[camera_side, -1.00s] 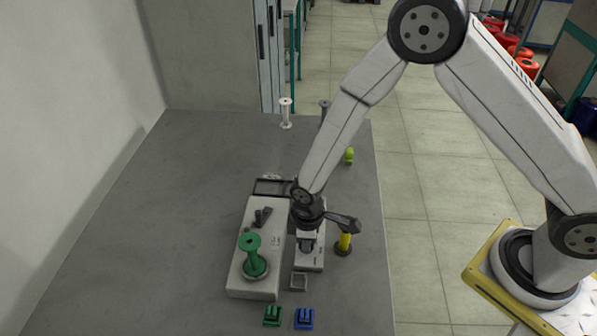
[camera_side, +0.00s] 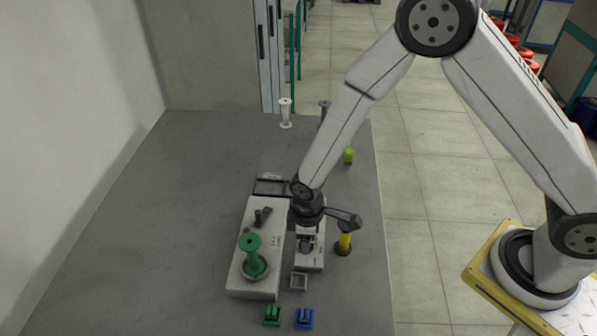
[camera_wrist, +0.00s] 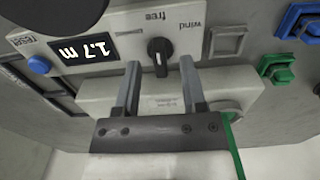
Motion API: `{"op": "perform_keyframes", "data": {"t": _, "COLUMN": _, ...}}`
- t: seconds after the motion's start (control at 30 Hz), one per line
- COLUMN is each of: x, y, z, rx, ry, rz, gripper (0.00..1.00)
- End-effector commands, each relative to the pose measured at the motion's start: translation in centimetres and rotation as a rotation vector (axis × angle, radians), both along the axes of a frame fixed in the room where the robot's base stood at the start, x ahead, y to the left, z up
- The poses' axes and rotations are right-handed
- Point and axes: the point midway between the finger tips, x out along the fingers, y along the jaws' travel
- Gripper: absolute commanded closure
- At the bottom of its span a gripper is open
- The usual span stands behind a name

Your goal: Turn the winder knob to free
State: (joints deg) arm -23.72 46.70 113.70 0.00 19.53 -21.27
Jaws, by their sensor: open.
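The winder knob (camera_wrist: 159,53) is black with a ridge, on a pale panel in the wrist view. Its ridge runs roughly up and down the picture, in line with the word "free"; "wind" is printed to the right. I cannot tell which end is the pointer. My gripper (camera_wrist: 159,68) is open, its two fingers apart with the knob showing between and just beyond their tips. I see no contact. In the side view, my gripper (camera_side: 307,246) is over the pale panel block (camera_side: 311,262), and the knob is hidden there.
The winder body (camera_side: 240,277) carries a green bobbin (camera_side: 252,256) and a dark lever (camera_side: 262,217), left of my gripper. A yellow-and-black post (camera_side: 344,241) stands close on the right. Green (camera_side: 272,315) and blue (camera_side: 304,318) blocks lie in front. A display (camera_wrist: 84,49) reads 1.7 m.

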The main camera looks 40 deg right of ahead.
Motion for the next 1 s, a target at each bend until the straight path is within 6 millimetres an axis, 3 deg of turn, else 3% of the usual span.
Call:
{"op": "perform_keyframes", "data": {"t": 0.6, "x": 0.0, "y": 0.0, "z": 6.0, "rx": 0.001, "ry": -0.001, "rz": 0.000, "gripper": 0.47}}
{"op": "perform_keyframes", "data": {"t": 1.0, "x": -0.1, "y": 0.0, "z": 6.6, "rx": -0.001, "ry": 0.002, "rz": 0.000, "gripper": 0.47}}
